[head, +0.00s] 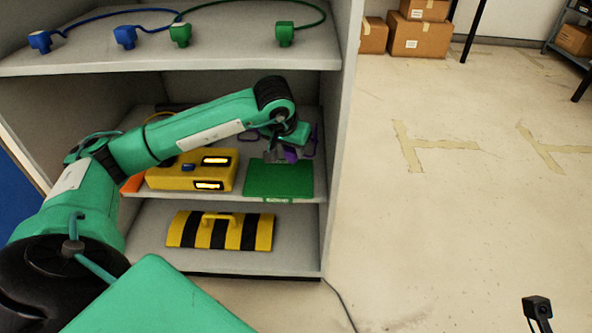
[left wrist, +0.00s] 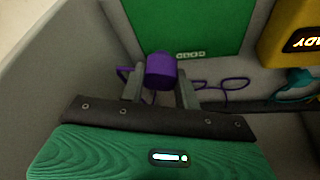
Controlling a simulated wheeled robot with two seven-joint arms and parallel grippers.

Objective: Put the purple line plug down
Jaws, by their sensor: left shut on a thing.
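The purple line plug (left wrist: 161,70) is between the two fingers of my left gripper (left wrist: 160,88) in the left wrist view. The gripper is shut on it. In the head view the left gripper (head: 287,154) is over the middle shelf, at the back edge of a green mat (head: 279,181), and the plug (head: 291,154) shows as a small purple patch there. A purple cord (left wrist: 233,84) lies in loops beside the fingers. The green mat (left wrist: 185,25) is just beyond the plug in the wrist view. I cannot tell whether the plug touches the shelf. My right gripper is not in view.
A yellow box with lit panels (head: 192,170) stands left of the mat. A yellow and black striped cover (head: 220,231) is on the bottom shelf. Blue plugs (head: 40,41) and green plugs (head: 284,34) with cords lie on the top shelf. The shelf's right wall (head: 340,130) is close to the gripper.

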